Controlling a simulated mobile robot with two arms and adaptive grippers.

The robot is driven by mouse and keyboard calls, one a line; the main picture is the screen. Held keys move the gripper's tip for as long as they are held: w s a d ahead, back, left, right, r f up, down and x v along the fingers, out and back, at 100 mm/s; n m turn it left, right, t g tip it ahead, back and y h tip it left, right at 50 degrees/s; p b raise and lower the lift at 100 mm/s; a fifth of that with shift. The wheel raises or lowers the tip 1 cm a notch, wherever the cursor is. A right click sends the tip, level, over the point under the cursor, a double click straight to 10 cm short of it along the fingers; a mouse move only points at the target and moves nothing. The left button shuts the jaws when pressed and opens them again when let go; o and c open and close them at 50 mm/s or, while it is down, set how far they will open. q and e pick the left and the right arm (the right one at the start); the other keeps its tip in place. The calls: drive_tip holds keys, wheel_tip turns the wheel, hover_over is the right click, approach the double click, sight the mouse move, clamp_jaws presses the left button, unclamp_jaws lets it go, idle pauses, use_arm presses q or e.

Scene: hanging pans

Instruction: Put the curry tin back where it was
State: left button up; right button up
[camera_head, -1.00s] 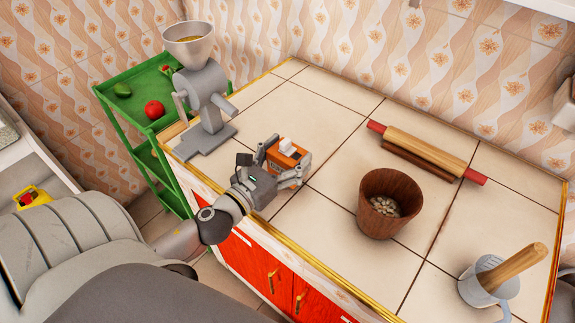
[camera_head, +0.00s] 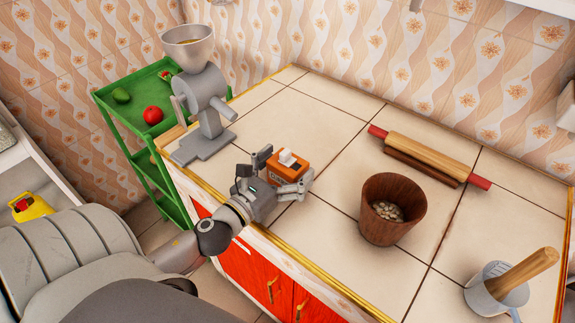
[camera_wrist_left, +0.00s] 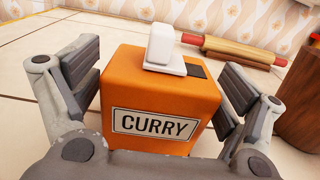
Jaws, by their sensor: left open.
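The orange curry tin (camera_head: 289,168) with a white lid knob stands upright on the tiled counter, between the grinder and the brown pot. In the left wrist view the tin (camera_wrist_left: 163,95) fills the middle, its CURRY label facing me. My left gripper (camera_head: 280,171) is open, with its fingers apart on either side of the tin. In the left wrist view the gripper's fingers (camera_wrist_left: 163,84) show gaps to the tin's sides near the top. My right gripper is not in view.
A grey grinder (camera_head: 205,110) stands at the counter's back left corner. A brown pot (camera_head: 390,222) of pale pieces is right of the tin. A rolling pin (camera_head: 430,155) lies behind it. A grey mug with a wooden pestle (camera_head: 490,285) is front right. A green cart (camera_head: 140,125) stands left.

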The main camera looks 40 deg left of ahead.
use_arm(q)
drive_tip(key=shift+r, duration=0.2)
drive_tip(key=shift+s+f, duration=0.15)
drive_tip(key=shift+s, duration=0.1)
drive_tip(key=s+b, duration=0.1)
drive_tip(key=s, duration=0.2)
drive_tip(key=s+b, duration=0.1)
drive_tip(key=s, duration=0.2)
drive_tip(key=s+a+b, duration=0.1)
drive_tip(key=s, duration=0.2)
drive_tip(key=shift+s+b, duration=0.25)
drive_tip(key=shift+b, duration=0.15)
drive_tip(key=shift+s, duration=0.95)
